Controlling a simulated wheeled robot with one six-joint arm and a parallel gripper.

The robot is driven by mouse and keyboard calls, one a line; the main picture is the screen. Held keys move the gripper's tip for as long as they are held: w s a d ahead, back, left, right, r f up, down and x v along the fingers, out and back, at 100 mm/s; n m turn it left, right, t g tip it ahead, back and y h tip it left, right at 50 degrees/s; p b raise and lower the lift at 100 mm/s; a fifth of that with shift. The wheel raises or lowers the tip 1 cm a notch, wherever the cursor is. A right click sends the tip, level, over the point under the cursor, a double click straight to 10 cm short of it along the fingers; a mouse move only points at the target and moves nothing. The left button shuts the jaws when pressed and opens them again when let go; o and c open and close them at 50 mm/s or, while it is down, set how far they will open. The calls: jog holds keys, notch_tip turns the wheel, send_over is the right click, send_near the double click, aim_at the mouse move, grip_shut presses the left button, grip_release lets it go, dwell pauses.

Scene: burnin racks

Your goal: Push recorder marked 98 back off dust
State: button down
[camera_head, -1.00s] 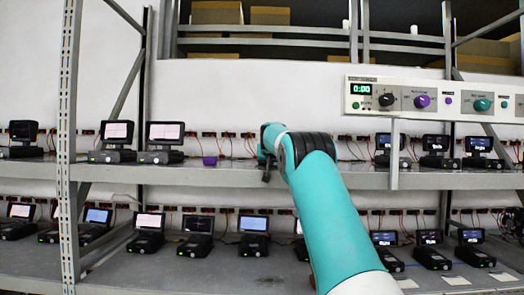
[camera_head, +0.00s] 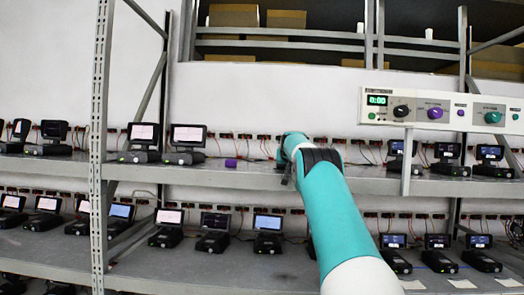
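Several dark recorders with lit screens stand on two grey shelf levels. Two larger ones, a left one (camera_head: 143,135) and a right one (camera_head: 187,136), are on the upper level left of my arm. Others, such as one recorder (camera_head: 268,224) and its neighbour (camera_head: 214,222), stand on the lower level. No number 98 is readable, so I cannot tell which recorder is marked so. Dust cannot be made out clearly. My gripper (camera_head: 285,172) is at the upper shelf's front edge, seen from behind and small; its fingers cannot be made out. No recorder is seen in it.
A grey upright post (camera_head: 101,130) stands at the left. A white control panel (camera_head: 445,110) with a green display and knobs is at the right. A small purple block (camera_head: 231,163) lies on the upper shelf left of my gripper. Cartons (camera_head: 234,15) sit at the top.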

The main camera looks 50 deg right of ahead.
jog(key=shift+w+d+r+p, duration=0.15)
jog(key=shift+d+r+p, duration=0.1)
jog(key=shift+r+p, duration=0.15)
jog(key=shift+r, duration=0.1)
dwell(0.4)
jog(key=shift+f+b, duration=0.2)
jog(key=shift+b, duration=0.6)
jog(key=shift+d+f+b, duration=0.1)
jog(key=shift+f+b, duration=0.05)
jog(key=shift+b, duration=1.25)
jog(key=shift+d+b, duration=0.1)
jog(key=shift+b, duration=0.3)
